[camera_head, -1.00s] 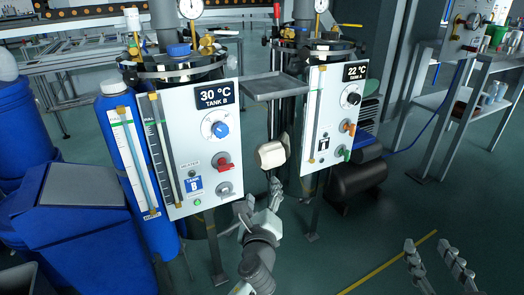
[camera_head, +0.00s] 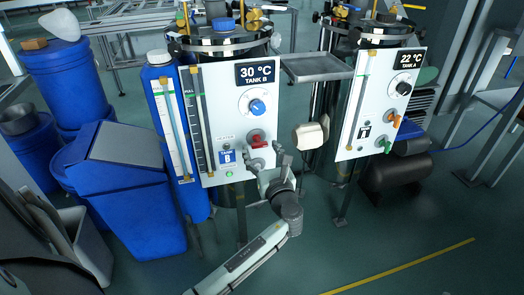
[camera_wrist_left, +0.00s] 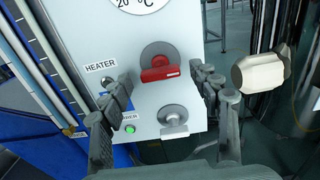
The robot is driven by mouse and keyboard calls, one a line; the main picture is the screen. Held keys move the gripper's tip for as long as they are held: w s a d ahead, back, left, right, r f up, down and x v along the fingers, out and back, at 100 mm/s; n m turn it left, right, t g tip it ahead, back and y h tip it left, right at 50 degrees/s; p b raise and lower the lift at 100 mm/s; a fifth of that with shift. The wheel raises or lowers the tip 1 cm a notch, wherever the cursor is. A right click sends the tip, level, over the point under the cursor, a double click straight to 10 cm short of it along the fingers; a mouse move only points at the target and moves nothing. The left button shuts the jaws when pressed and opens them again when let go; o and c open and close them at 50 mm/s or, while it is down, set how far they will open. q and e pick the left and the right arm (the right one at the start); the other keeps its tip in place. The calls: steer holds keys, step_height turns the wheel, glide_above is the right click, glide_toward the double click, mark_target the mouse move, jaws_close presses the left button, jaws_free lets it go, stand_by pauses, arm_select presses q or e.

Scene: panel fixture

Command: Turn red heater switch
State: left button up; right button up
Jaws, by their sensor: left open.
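The red heater switch (camera_head: 257,139) is on the white Tank B panel (camera_head: 222,110), below the blue knob. In the left wrist view the red switch (camera_wrist_left: 160,73) has its handle lying about level, tilted slightly up to the right. My left gripper (camera_head: 267,165) is open in front of the panel's lower right. In the left wrist view, the left gripper (camera_wrist_left: 162,88) has its fingers spread to either side of the switch, with nothing between them in grip. I cannot tell how far the tips are from the panel. My right gripper is out of view.
A grey switch (camera_wrist_left: 173,120) and a lit green lamp (camera_wrist_left: 130,129) sit below the red one. A cream-coloured part (camera_head: 310,135) stands right of the panel. The Tank A panel (camera_head: 380,100) is further right. Blue bins (camera_head: 125,200) stand at left. Floor in front is clear.

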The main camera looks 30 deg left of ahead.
arm_select(q)
steer(key=shift+w+a, duration=0.1)
steer(key=c, duration=1.2)
steer(key=shift+o, duration=0.2)
